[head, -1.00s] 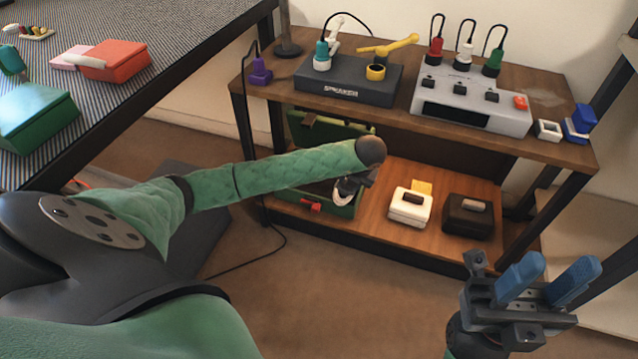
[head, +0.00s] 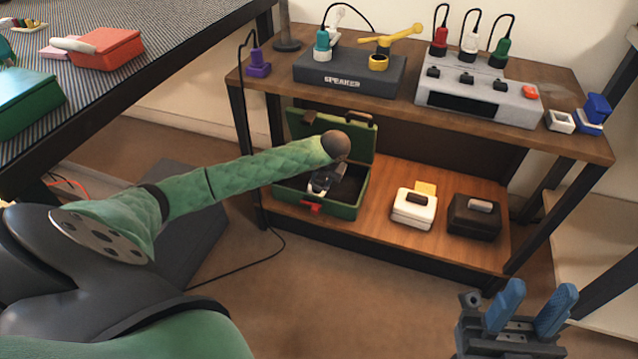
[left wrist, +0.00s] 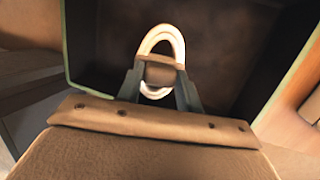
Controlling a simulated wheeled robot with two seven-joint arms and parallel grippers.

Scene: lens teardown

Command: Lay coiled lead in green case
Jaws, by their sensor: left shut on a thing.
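The green case (head: 347,212) stands with its lid raised on the lower shelf. Its dark inside shows in the left wrist view, with a green wall (left wrist: 78,50) at the left. My left gripper (head: 322,186) is over the case's opening. In the left wrist view my left gripper (left wrist: 160,82) is shut on the coiled lead (left wrist: 163,36), a pale loop with a brown band across it. In the head view my arm and gripper largely hide the lead. My right gripper (head: 532,300) is open and empty at the lower right, away from the shelves.
A white case (head: 414,209) and a black case (head: 473,218) stand right of the green case. The upper shelf above holds a speaker (head: 349,76) and a grey box with plugs (head: 478,95). A striped table (head: 150,30) is at the left.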

